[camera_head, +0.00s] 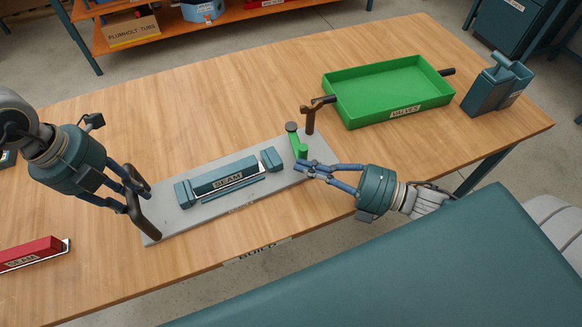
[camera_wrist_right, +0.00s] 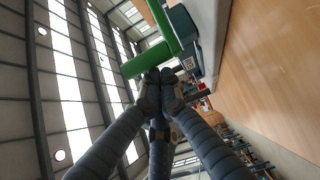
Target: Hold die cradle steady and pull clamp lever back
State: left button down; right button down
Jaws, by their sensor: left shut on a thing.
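The die cradle is a grey plate (camera_head: 170,220) on the table, carrying a teal labelled block (camera_head: 225,176) between two end blocks. A dark upright handle (camera_head: 143,218) stands at its left end. My left gripper (camera_head: 128,205) is shut on this handle. The green clamp lever (camera_head: 296,142) stands at the plate's right end. My right gripper (camera_head: 302,167) is just in front of the lever, its fingertips close together. In the right wrist view the green lever bar (camera_wrist_right: 150,60) lies right beyond the fingertips (camera_wrist_right: 160,76); I cannot tell whether they touch.
A brown post handle (camera_head: 310,118) stands behind the lever. A green valves tray (camera_head: 388,98) is at the back right, with a teal-grey container (camera_head: 490,90) beyond it. A red labelled block (camera_head: 30,255) lies at the front left. The table's back left is clear.

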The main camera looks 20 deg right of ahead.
jog(key=d+n+g+y, duration=0.1)
jog(key=d+n+g, duration=0.1)
jog(key=w+d+n+g+y, duration=0.1)
jog(key=d+g, duration=0.1)
jog(key=d+n+g+y, duration=0.2)
jog(key=d+g, duration=0.1)
jog(key=shift+w+r+n, duration=0.1)
jog(key=shift+w+n, duration=0.15)
jog(key=shift+n, duration=0.05)
jog(key=shift+d+g, duration=0.2)
jog(key=shift+g, duration=0.4)
jog(key=shift+s, duration=0.15)
